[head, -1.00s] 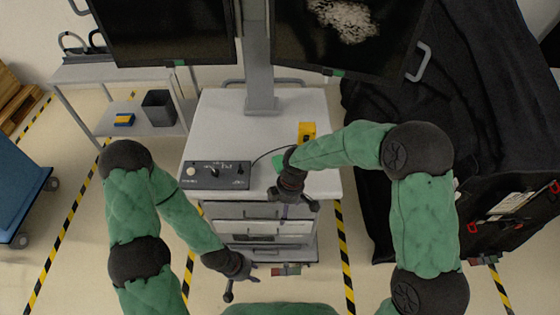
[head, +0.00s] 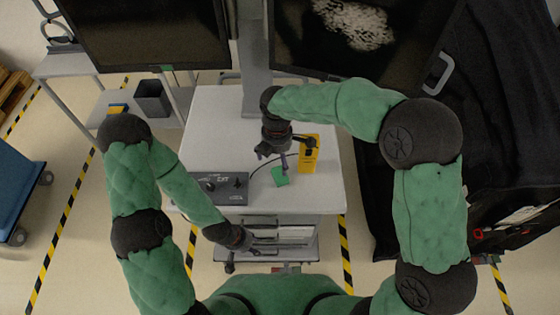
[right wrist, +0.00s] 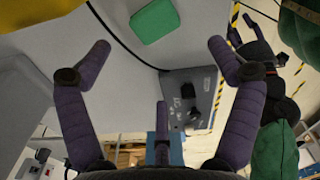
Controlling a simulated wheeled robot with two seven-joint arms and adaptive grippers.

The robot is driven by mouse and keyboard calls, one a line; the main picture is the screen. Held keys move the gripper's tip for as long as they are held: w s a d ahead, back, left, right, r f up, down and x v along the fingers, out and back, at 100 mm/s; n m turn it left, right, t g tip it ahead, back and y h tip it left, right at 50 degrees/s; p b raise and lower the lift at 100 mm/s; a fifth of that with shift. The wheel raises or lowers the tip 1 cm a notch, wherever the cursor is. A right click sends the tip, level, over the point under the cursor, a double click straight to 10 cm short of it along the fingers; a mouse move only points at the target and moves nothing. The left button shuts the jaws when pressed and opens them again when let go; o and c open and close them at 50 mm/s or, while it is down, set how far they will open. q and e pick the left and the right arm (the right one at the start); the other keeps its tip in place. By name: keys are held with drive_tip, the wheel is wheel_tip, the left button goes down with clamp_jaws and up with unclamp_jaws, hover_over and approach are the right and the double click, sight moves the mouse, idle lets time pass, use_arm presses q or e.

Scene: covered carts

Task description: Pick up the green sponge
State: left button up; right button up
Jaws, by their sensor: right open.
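The green sponge (head: 280,178) lies flat on the light cart top (head: 212,125), between a dark control box and a yellow object. It also shows whole at the top of the right wrist view (right wrist: 155,20). My right gripper (head: 284,156) is just beyond the sponge in the head view, with fingers spread and nothing between them. In the right wrist view its open purple fingers (right wrist: 158,65) frame bare cart top, and the sponge lies past the fingertips. My left gripper (head: 240,250) is low by the cart's front drawers; its finger opening is unclear.
The dark control box (head: 220,188) with a cable stands at the cart's front left. The yellow object (head: 309,153) stands close right of the sponge. Monitors (head: 150,35) hang over the back. A black-covered cart (head: 500,120) is at right.

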drive_tip(key=shift+w+f, duration=0.55)
drive_tip(key=shift+f, duration=0.1)
hover_over(280, 174)
drive_tip(key=f, duration=0.4)
drive_tip(key=shift+w+a+b, duration=0.1)
drive_tip(key=shift+a+b, duration=0.25)
drive_tip(key=shift+f, duration=0.2)
drive_tip(key=shift+d+f, duration=0.15)
drive_tip(key=shift+f, duration=0.3)
drive_tip(key=f, duration=0.4)
drive_tip(key=shift+d+f+b, duration=0.1)
drive_tip(key=shift+d+b, duration=0.1)
drive_tip(key=shift+b, duration=0.15)
use_arm(q)
drive_tip(key=shift+w+f, duration=0.3)
drive_tip(key=shift+f, duration=0.35)
use_arm(e)
drive_tip(key=c, duration=1.1)
drive_tip(key=shift+c, duration=0.6)
drive_tip(key=shift+r, duration=0.2)
